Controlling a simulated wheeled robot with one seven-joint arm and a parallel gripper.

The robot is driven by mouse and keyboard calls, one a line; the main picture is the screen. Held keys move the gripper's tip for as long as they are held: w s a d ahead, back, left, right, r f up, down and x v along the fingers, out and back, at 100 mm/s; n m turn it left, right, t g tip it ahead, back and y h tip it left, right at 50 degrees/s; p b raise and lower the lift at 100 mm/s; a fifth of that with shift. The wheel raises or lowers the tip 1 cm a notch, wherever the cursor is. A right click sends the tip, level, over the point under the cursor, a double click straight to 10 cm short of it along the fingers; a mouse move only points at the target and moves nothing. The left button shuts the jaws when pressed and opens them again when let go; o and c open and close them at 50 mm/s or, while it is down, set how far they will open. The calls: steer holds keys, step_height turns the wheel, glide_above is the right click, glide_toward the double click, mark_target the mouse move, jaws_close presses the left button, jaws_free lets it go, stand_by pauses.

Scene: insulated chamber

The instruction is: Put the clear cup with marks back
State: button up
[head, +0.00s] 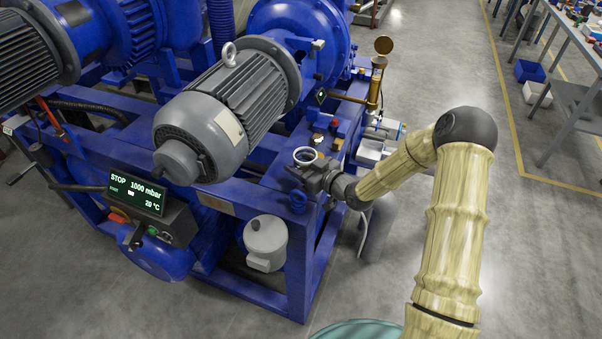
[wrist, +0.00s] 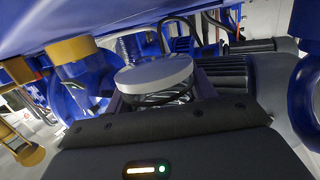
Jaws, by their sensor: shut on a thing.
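The clear cup (head: 305,155) shows in the head view as a small pale ring at the tip of my gripper (head: 308,170), beside the front right corner of the blue frame. My gripper is shut on it. In the wrist view the cup (wrist: 155,73) is just beyond the dark gripper body, with a pale round face and a see-through side with dark stripes. The marks on it cannot be made out. The fingertips are mostly hidden in the wrist view.
The blue machine frame (head: 262,208) lies close to my gripper, with a grey motor (head: 229,107) above it. A display (head: 137,193) reads STOP, 1000 mbar, 20 °C. Open floor (head: 450,60) lies behind my arm.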

steer(key=shift+w+f, duration=0.1)
steer(key=shift+f, duration=1.8)
steer(key=shift+a+f, duration=0.15)
steer(key=o, duration=1)
steer(key=shift+d, duration=0.2)
steer(key=shift+o, duration=0.2)
steer(key=shift+s+d, duration=0.1)
steer(key=shift+s, duration=0.15)
steer(key=b+v, duration=0.1)
steer(key=v, duration=1)
steer(key=shift+s+d+r+b, duration=0.2)
steer(key=shift+d+b, duration=0.05)
steer(key=shift+b, duration=0.05)
steer(key=shift+f, duration=0.1)
